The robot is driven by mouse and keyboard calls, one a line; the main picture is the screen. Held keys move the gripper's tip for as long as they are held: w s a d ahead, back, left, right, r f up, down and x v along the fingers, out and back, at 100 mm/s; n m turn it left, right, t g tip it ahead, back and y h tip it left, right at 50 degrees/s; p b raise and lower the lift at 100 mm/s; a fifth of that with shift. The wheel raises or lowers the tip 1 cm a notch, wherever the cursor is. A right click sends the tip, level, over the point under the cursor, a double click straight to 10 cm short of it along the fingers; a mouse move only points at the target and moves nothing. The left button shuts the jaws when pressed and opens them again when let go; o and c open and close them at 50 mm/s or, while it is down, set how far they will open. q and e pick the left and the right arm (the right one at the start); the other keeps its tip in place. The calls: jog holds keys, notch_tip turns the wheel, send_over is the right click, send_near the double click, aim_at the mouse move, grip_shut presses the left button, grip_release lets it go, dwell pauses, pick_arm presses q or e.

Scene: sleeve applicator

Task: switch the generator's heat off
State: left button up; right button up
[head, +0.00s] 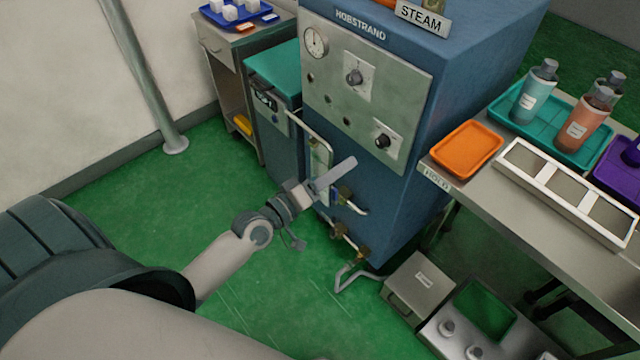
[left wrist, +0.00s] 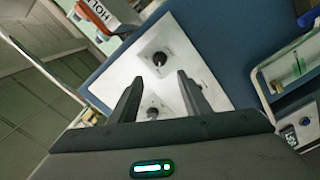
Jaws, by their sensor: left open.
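The generator (head: 400,215) is a blue cabinet with a grey front panel (head: 335,115). The panel carries a round gauge (head: 314,41), an upper dark knob (head: 354,77) and a lower right dark knob (head: 383,141), each on a pale plate. Their lettering is too small to read. My left gripper (head: 343,172) is open and empty, in front of the cabinet below the panel in the head view. In the left wrist view its fingers (left wrist: 159,75) point at the panel, with one knob (left wrist: 159,58) just beyond the tips and another (left wrist: 152,113) between the fingers. My right gripper is out of view.
Pipes with brass valves (head: 345,195) stick out of the cabinet's lower front. A bench at the right holds an orange tray (head: 466,149) by a HOLD label and bottles in a teal tray (head: 513,112). A grey box (head: 418,285) stands on the floor. Green floor is open at left.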

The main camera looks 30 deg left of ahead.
pick_arm(q)
jog(key=shift+b+v, duration=0.4)
jog(key=shift+v, duration=2.4)
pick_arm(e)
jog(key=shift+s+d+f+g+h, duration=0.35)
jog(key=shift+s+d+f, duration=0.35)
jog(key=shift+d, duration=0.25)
pick_arm(q)
jog(key=s+f+m+g+y, duration=0.2)
jog(key=f, duration=1.2)
jog(key=s+f+m+g+y, duration=0.1)
jog(key=s+f+m+g, duration=0.15)
jog(key=f, duration=1.05)
jog(key=s+d+f+m+g, duration=0.2)
jog(key=s+d+f+g, duration=0.1)
jog(key=s+f, duration=0.5)
jog(key=s+d+f+m+g+y, duration=0.1)
jog(key=s+d+f+m+g, duration=0.2)
jog(key=s+f, duration=0.5)
notch_tip(320, 180, down, 7)
jog(key=shift+s+d+r+m+y, duration=0.15)
jog(key=shift+s+d+m+y, duration=0.2)
jog(key=shift+d, duration=0.5)
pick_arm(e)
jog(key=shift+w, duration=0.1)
